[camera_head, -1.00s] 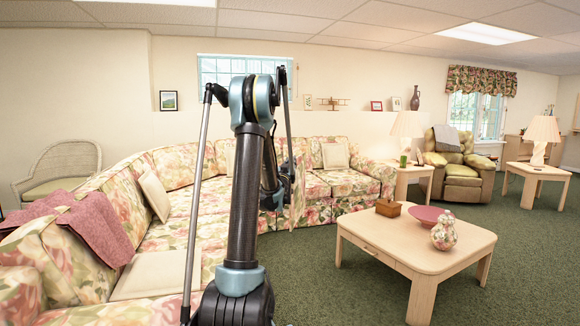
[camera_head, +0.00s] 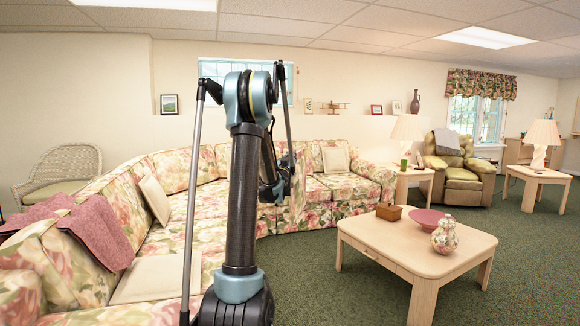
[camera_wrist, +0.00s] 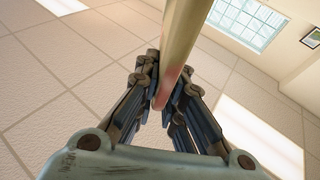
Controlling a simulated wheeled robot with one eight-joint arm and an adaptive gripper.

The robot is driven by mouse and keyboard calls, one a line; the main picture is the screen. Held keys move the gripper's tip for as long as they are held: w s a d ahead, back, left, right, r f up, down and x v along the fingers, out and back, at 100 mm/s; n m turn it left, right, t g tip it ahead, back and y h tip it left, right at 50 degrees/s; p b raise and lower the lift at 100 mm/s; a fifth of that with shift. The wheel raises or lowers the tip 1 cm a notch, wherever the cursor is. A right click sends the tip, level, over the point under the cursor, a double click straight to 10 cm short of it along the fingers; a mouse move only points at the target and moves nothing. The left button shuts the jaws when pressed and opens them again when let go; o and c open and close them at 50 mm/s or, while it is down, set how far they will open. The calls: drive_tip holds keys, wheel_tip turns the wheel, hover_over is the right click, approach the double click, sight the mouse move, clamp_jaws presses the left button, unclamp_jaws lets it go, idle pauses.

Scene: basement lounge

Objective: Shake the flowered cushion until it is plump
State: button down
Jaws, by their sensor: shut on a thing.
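The flowered cushion (camera_head: 298,192) shows in the head view just right of my arm, in front of the sofa. It looks narrow, nearly edge-on, and its pattern blends with the sofa behind. In the wrist view the cushion (camera_wrist: 180,45) is a cream strip with a pinkish patch, running up from between the fingers. My gripper (camera_wrist: 166,105) is shut on its edge and holds it up; the ceiling and a window show behind. In the head view my arm hides much of the gripper, and the cushion's faces are hardly seen.
The flowered sectional sofa (camera_head: 345,190) curves behind and left, with plain cushions and a pink throw (camera_head: 98,232). A coffee table (camera_head: 420,250) stands at right with a wooden box (camera_head: 388,212), a pink bowl (camera_head: 427,218) and a jar (camera_head: 445,237). Green carpet is clear between.

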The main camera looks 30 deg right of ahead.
wheel_tip(320, 180, down, 5)
drive_tip(key=shift+w+r, duration=0.1)
idle(0.5)
drive_tip(key=shift+d, duration=0.1)
drive_tip(key=shift+r, duration=2.15)
drive_tip(key=shift+f, duration=2.15)
wheel_tip(320, 180, up, 4)
drive_tip(key=shift+r, duration=0.1)
drive_tip(key=shift+f, duration=0.3)
